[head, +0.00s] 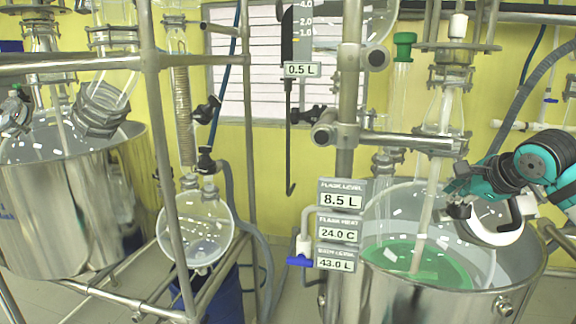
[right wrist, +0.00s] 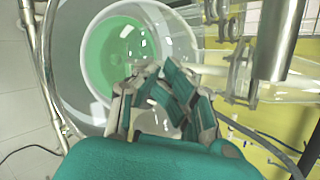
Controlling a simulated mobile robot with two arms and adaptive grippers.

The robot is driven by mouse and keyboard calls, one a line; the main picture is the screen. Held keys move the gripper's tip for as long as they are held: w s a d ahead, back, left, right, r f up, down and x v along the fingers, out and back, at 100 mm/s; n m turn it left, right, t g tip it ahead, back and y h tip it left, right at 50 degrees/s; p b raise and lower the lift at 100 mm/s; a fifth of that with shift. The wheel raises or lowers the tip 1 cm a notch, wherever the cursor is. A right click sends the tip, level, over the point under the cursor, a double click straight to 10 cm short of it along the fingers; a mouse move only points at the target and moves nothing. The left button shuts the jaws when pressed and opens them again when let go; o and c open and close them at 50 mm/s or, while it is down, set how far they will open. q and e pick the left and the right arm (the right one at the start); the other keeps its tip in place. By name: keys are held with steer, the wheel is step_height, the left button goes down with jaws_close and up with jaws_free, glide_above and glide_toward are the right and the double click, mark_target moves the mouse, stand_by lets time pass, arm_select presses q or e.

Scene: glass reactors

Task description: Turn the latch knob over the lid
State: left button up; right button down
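My right gripper (head: 462,195) comes in from the right, over the rim of the large clear glass vessel with green liquid (head: 420,262). A small dark knob-like part (head: 458,211) shows right at its fingertips; I cannot tell whether they touch it. A thick white curved piece, perhaps the lid (head: 494,232), lies just below the gripper. In the right wrist view the fingers (right wrist: 152,72) lean toward each other at the tips, with a pale clear surface between them; whether they grip anything is unclear. My left gripper is not in view.
A steel post with digital readouts (head: 341,229) stands left of the vessel. A steel tank (head: 65,215) and a round flask (head: 195,230) stand at left.

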steer(key=shift+w+r, duration=0.1)
steer(key=shift+r, duration=0.15)
steer(key=p+v, duration=0.1)
steer(key=v, duration=0.4)
steer(key=shift+s+r, duration=0.25)
steer(key=shift+s, duration=0.05)
steer(key=shift+a, duration=0.1)
